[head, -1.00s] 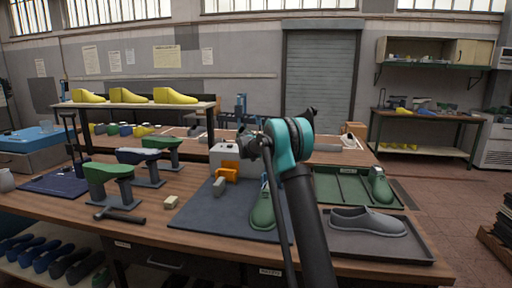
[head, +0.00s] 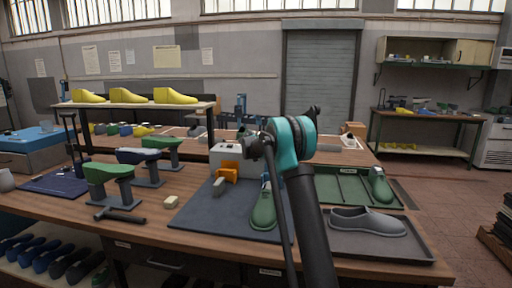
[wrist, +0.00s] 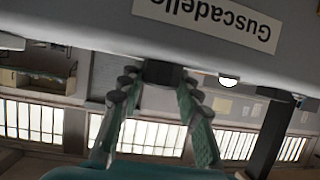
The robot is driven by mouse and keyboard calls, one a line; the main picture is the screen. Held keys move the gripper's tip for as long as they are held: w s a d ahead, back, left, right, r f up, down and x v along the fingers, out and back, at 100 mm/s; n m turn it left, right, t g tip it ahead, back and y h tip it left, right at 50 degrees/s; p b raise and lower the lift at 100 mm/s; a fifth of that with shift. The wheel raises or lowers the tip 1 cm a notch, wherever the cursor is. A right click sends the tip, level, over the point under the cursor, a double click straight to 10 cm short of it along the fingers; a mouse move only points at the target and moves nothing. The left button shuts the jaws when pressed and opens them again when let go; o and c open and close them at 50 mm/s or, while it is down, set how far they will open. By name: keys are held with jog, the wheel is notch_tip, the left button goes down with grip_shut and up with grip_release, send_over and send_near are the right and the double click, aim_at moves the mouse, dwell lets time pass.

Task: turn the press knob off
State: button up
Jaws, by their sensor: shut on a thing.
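The press (head: 224,157) is a pale box at the back of the dark mat, with an orange part in front of it. In the wrist view its grey body (wrist: 90,65) fills the top, with an upside-down name label. A dark knob (wrist: 161,70) sticks out from this body. My gripper (wrist: 160,79) is shut on the knob, one finger on each side. Any mark on the knob is hidden, so I cannot tell its setting. In the head view my arm covers the gripper and the knob.
A green shoe (head: 264,209) stands on the dark mat (head: 205,215) close to my arm. A tray with a grey shoe (head: 367,221) lies to the right. Green lasts on stands and a hammer (head: 120,215) are on the left. A dark post (wrist: 270,140) shows beside my gripper.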

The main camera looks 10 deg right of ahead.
jog(key=shift+d, duration=0.1)
jog(key=shift+n+y, duration=2.5)
jog(key=shift+y, duration=0.4)
jog(key=shift+n+y, duration=1.2)
jog(key=shift+y, duration=0.2)
jog(key=shift+n+g+y, duration=0.3)
jog(key=shift+n+g, duration=0.2)
jog(key=o, duration=1.2)
jog(key=v, duration=1.2)
